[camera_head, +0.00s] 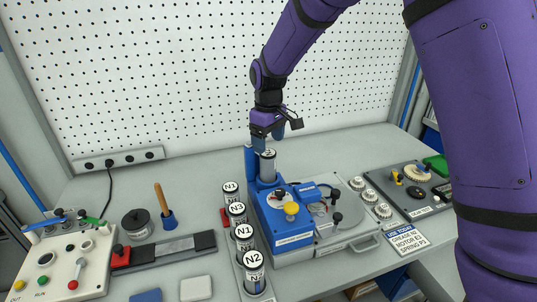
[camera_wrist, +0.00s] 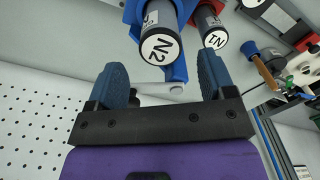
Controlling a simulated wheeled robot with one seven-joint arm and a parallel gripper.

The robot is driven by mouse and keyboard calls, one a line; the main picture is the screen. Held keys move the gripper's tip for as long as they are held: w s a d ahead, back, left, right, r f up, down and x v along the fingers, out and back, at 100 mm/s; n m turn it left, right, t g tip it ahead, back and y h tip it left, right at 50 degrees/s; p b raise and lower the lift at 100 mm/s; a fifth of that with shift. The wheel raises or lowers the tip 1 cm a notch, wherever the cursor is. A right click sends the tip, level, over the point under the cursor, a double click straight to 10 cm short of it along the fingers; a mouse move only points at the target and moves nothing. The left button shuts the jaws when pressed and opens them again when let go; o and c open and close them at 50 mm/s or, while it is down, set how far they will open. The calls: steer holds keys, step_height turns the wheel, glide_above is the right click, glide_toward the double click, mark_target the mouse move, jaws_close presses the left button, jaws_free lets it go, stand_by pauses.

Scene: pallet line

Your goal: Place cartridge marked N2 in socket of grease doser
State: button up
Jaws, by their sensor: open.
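The grease doser (camera_head: 284,222) is a blue machine on the bench. A cartridge marked N2 (camera_wrist: 160,42) with a dark cap stands upright at its back-left socket; it also shows in the head view (camera_head: 268,166). My gripper (camera_head: 278,138) is just above this cartridge, with its blue fingers apart and empty. In the wrist view, the cap lies beyond the fingertips (camera_wrist: 162,68), apart from them. How deep the cartridge sits in the socket is hidden. Another N2 cartridge (camera_head: 253,272) stands at the front of the cartridge row.
Cartridges marked N1 (camera_head: 230,190), N3 (camera_head: 237,212) and N1 (camera_head: 244,237) stand left of the doser. A control box (camera_head: 60,262) is at far left. A grey turntable unit (camera_head: 345,208) adjoins the doser. A pegboard (camera_head: 190,75) rises behind.

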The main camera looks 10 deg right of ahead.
step_height(320, 180, up, 5)
steer(key=shift+f, duration=0.15)
steer(key=shift+s+d+r, duration=0.1)
steer(key=shift+d+r, duration=0.15)
steer(key=shift+r, duration=0.05)
steer(key=s+d+r+m+t+y, duration=0.1)
steer(key=s+d+r+m+t, duration=0.3)
steer(key=s+d+r, duration=1)
steer(key=s+d+m, duration=0.2)
steer(key=s+d, duration=0.2)
steer(key=s, duration=0.5)
steer(key=s+d+m+t+h, duration=0.1)
steer(key=s+d+m, duration=0.2)
steer(key=s, duration=0.7)
steer(key=shift+d+f, duration=0.35)
steer(key=shift+d, duration=0.1)
steer(key=shift+s, duration=0.15)
